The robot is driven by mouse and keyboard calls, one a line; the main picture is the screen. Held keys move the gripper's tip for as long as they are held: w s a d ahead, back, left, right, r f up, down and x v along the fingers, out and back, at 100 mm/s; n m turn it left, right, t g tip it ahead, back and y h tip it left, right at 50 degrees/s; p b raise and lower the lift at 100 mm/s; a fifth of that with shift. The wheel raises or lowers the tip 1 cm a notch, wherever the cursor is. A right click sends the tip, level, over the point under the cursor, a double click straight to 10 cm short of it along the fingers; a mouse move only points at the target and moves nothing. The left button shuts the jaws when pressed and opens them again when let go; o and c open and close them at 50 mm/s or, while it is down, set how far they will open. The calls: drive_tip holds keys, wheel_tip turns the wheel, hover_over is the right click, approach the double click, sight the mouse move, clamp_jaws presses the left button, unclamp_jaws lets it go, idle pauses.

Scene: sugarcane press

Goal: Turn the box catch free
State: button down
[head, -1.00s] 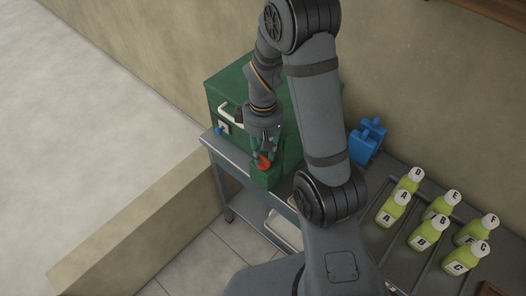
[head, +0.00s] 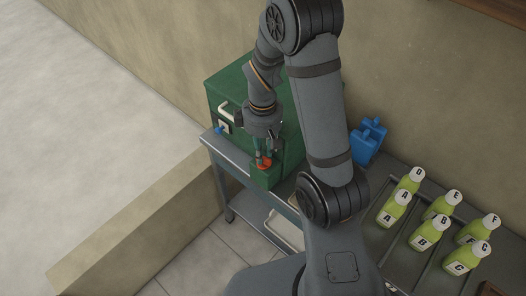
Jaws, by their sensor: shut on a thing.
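A green box (head: 228,88) stands on a grey metal cart, with a white handle (head: 228,113) on its left side. A smaller green block (head: 266,178) juts from its near side, and an orange-red catch (head: 264,163) sits on top of that block. My gripper (head: 264,158) points down over the block and is shut on the catch. The fingers partly cover the catch, so its exact angle is hard to tell.
The cart edge (head: 236,157) runs below the box. A blue container (head: 368,141) stands right of my arm. Several lettered yellow-green bottles (head: 422,235) stand on the grey surface at right. Tiled floor lies in front of the cart.

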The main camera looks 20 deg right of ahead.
drive_tip(key=c, duration=1.6)
unclamp_jaws()
drive_tip(key=shift+c, duration=0.2)
